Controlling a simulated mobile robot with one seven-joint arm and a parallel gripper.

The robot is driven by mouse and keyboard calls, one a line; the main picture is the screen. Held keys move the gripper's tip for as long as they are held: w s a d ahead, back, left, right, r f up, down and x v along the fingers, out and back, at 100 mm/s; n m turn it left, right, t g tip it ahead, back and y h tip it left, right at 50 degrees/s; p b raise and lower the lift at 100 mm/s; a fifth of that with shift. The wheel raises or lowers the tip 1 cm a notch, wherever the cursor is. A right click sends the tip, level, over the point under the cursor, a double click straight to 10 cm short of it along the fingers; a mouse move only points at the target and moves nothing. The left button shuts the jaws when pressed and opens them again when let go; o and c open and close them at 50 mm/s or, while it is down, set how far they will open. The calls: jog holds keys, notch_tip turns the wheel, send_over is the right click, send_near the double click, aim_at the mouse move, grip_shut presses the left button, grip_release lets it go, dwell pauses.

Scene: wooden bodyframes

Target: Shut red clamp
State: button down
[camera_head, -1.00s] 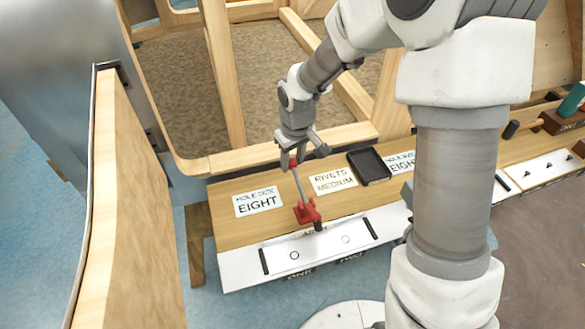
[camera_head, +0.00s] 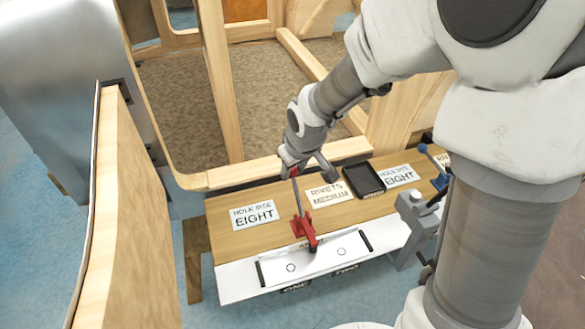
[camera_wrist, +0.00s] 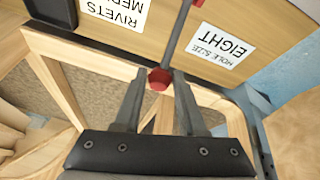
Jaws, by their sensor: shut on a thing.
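The red clamp (camera_head: 302,226) stands on the wooden table board at the edge of the white plate (camera_head: 330,259). Its dark tip reaches down to that plate's back edge; I cannot tell whether it presses on it. Its grey handle rises nearly upright toward my gripper (camera_head: 306,165). In the wrist view my gripper (camera_wrist: 158,76) has its two fingers on either side of the handle's red knob (camera_wrist: 159,80), shut on it. The grey handle shaft (camera_wrist: 177,38) runs up and away from the knob; the clamp's body is mostly cut off by the top edge there.
Labels reading HOLE SIZE EIGHT (camera_head: 254,215) and RIVETS MEDIUM (camera_head: 327,194) lie on the board, with a black tray (camera_head: 363,180) beside them. A grey and blue tool (camera_head: 418,218) stands at right. A wooden frame wall (camera_head: 133,220) rises at left, with another frame behind.

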jog(key=shift+s+d+f, duration=0.1)
jog(key=shift+s, duration=0.5)
jog(key=c, duration=0.5)
grip_release()
jog(key=shift+w, duration=0.1)
jog(key=shift+r, duration=0.25)
jog(key=p+v, duration=0.5)
jog(key=v, duration=1.2)
jog(key=shift+p, duration=0.3)
